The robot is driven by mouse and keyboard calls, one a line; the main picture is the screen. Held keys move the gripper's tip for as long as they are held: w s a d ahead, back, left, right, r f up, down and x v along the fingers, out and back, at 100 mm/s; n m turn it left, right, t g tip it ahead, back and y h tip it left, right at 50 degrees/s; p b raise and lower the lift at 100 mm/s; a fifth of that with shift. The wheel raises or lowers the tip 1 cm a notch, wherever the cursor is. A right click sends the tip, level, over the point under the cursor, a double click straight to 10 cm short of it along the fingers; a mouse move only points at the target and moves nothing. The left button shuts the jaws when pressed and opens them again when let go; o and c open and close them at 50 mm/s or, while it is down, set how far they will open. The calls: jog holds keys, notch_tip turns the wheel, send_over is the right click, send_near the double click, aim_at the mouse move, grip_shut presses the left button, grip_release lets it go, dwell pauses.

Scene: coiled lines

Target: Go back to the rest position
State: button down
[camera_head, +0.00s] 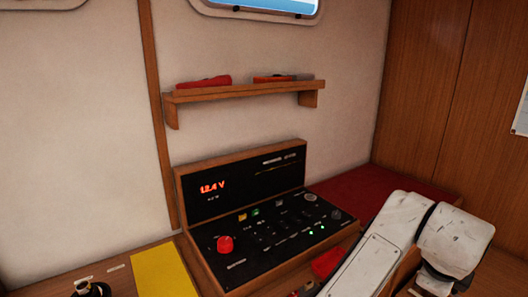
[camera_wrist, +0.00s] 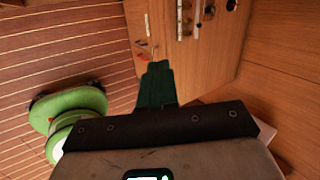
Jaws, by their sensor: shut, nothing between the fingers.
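My gripper (camera_wrist: 158,68) shows in the wrist view as dark green fingers, closed together with nothing between them. It points toward a wooden cabinet face (camera_wrist: 208,60). In the head view my white scuffed arm is at the lower right, in front of the bench, and the gripper itself is not seen there. No rest stand or mark for the arm shows.
A control panel (camera_head: 265,225) with a red knob (camera_head: 225,244) and a 12.4 V display stands on the wooden bench. A yellow book (camera_head: 160,272) lies left of it. A shelf (camera_head: 240,91) holds red items. A green round object (camera_wrist: 75,110) is left of my gripper above the striped floor (camera_wrist: 50,60).

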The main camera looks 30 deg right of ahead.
jog(key=w+a+f+n+t, duration=0.15)
jog(key=f+n, duration=0.25)
jog(key=n, duration=0.7)
jog(key=w+a+f+n+t, duration=0.1)
jog(key=w+a+f+n, duration=0.25)
jog(key=n, duration=0.65)
jog(key=s+a+f+n+g+y, duration=0.1)
jog(key=s+a+f+n+y, duration=0.2)
jog(key=s+a+f+n, duration=0.3)
jog(key=s+a+f+n+g+y, duration=0.2)
jog(key=s+a+f+n, duration=0.4)
jog(key=a+f, duration=0.6)
jog(key=shift+s+n+y, duration=0.3)
jog(key=shift+s+y, duration=0.1)
jog(key=shift+s, duration=0.2)
